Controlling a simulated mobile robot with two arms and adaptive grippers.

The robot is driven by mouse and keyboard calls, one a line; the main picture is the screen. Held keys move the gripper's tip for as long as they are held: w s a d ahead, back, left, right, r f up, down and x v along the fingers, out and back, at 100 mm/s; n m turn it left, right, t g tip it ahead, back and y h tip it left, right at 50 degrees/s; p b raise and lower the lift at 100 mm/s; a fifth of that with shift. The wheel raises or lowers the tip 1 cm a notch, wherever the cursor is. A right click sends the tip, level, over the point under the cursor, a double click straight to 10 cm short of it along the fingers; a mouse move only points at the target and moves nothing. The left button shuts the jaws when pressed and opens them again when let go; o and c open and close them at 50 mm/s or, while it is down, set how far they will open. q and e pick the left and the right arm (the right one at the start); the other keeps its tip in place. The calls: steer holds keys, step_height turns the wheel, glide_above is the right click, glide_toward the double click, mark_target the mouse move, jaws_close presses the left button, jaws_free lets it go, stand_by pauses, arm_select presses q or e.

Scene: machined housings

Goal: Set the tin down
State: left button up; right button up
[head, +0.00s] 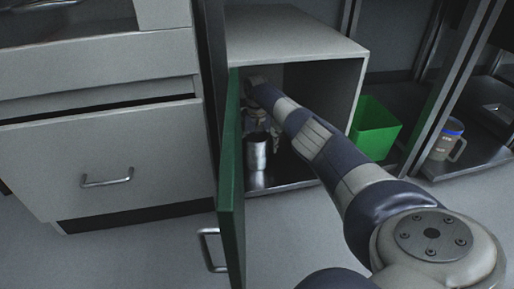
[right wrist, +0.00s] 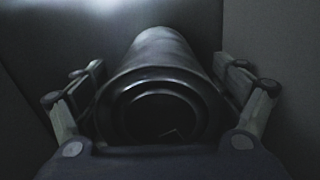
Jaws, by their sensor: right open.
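The tin (head: 257,152) is a shiny metal cylinder inside the open cabinet. It looks upright on the cabinet floor, with its reflection below it. My right gripper (head: 257,122) reaches down into the cabinet just above the tin. In the right wrist view the tin (right wrist: 160,95) shows its round, ringed top end, and the fingers of my right gripper (right wrist: 163,100) stand spread on either side of it. Small gaps seem to show beside the tin, so the gripper is open. My left gripper is not in view.
A green cabinet door (head: 231,180) stands open left of my arm. The cabinet's grey top (head: 290,32) and walls enclose the gripper closely. A green bin (head: 375,128) and a mug (head: 447,140) stand to the right. A drawer unit (head: 110,160) is on the left.

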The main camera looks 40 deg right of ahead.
steer(key=shift+r, duration=0.1)
step_height(320, 180, up, 8)
steer(key=p, duration=0.5)
steer(key=shift+f+p, duration=0.2)
steer(key=shift+p, duration=0.2)
